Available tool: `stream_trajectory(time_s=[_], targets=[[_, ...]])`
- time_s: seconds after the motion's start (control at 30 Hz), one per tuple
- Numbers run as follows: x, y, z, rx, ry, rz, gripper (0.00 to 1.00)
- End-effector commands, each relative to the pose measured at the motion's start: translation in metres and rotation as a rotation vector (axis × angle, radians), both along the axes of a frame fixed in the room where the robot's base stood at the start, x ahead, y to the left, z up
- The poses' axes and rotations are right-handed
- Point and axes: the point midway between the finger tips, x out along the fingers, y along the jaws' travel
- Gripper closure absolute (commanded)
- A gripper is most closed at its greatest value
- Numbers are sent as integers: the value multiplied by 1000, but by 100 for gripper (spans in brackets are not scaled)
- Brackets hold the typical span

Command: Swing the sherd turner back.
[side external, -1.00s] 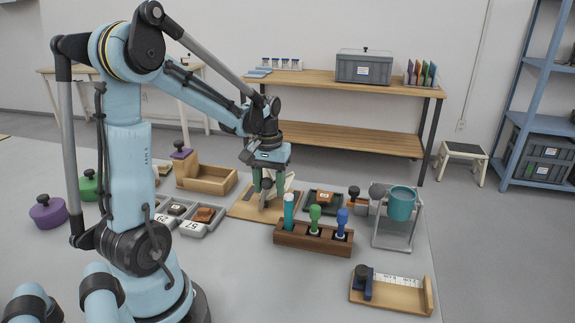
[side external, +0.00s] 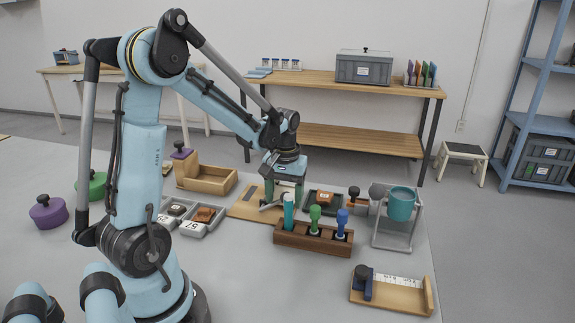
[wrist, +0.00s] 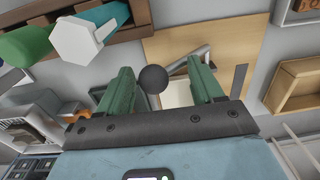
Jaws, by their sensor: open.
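What looks like the sherd turner is on a flat wooden board (side external: 247,204). Its grey arm (side external: 268,206) shows low beside my gripper (side external: 285,190) in the side view. In the wrist view, a dark round knob (wrist: 153,80) appears between my two green fingers (wrist: 160,68), nearer the left one. The turner's grey frame (wrist: 192,60) and a pale plate (wrist: 178,94) lie beyond it. My gripper is open, with no grip on the knob visible. My fingers and the rack's teal handle hide part of the turner in the side view.
A wooden rack (side external: 300,238) with teal, green and blue handles stands close in front of my gripper. A grey stand with a teal cup (side external: 401,204) is to the right. Grey trays (side external: 195,228) and an open wooden box (side external: 213,183) are to the left.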

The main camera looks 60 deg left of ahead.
Motion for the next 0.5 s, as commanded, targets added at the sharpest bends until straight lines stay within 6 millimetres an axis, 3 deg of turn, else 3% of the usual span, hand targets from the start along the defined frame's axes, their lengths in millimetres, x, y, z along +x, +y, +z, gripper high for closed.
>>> stream_trajectory(time_s=[0.13, 0.5], targets=[[9, -10, -10, -18, -26, -10, 52], [9, -10, 12, -18, -26, -12, 52]])
